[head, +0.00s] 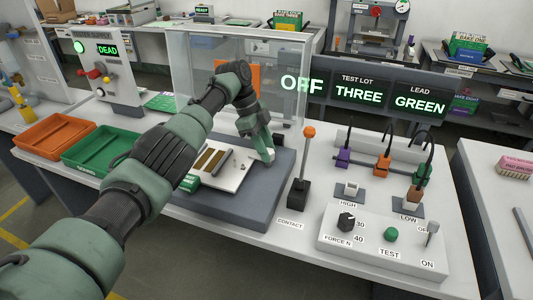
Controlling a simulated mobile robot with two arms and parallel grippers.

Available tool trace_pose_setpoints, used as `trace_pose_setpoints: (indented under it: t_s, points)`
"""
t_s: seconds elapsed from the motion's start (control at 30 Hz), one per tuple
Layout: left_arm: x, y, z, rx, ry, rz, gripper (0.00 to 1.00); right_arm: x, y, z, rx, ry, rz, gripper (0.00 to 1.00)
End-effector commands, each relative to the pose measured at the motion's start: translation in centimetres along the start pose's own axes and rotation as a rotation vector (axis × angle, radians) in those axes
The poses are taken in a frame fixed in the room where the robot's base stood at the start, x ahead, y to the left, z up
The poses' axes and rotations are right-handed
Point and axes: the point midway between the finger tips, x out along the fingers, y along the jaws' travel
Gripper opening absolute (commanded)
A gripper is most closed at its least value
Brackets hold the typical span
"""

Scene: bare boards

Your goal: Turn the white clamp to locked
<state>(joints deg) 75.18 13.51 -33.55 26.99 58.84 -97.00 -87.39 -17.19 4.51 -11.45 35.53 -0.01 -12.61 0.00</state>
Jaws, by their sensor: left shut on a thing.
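A dark grey fixture block (238,205) stands on the bench and bears a white plate (232,180) with brown strips and a grey bar. My left gripper (267,158) reaches in from the left, points down at the right end of the plate and is shut on a small pale piece there, which looks like the white clamp. My fingers hide most of the clamp, so I cannot tell which way it is turned. A green block (190,183) sits at the plate's left end. My right gripper is not in view.
A clear screen (190,60) stands behind the fixture. Orange (20,142) and green (70,158) trays lie left. A panel (360,92) reads OFF, THREE, GREEN.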

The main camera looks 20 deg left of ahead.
Motion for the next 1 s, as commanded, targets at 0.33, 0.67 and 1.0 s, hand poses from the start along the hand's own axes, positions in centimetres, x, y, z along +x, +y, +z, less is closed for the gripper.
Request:
trace_pose_setpoints:
  t_s: [0.33, 0.67, 1.0]
  points:
    - [-0.1, 0.0, 0.0, 0.011, -0.002, 0.003, 0.00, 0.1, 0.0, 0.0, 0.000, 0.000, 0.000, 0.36]
    - [-0.1, 0.0, 0.0, 0.010, -0.002, 0.002, 0.53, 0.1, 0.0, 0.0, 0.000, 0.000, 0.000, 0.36]
    - [-1.6, -0.1, 0.1, 0.009, -0.001, -0.001, 0.53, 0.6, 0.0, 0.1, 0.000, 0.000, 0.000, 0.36]
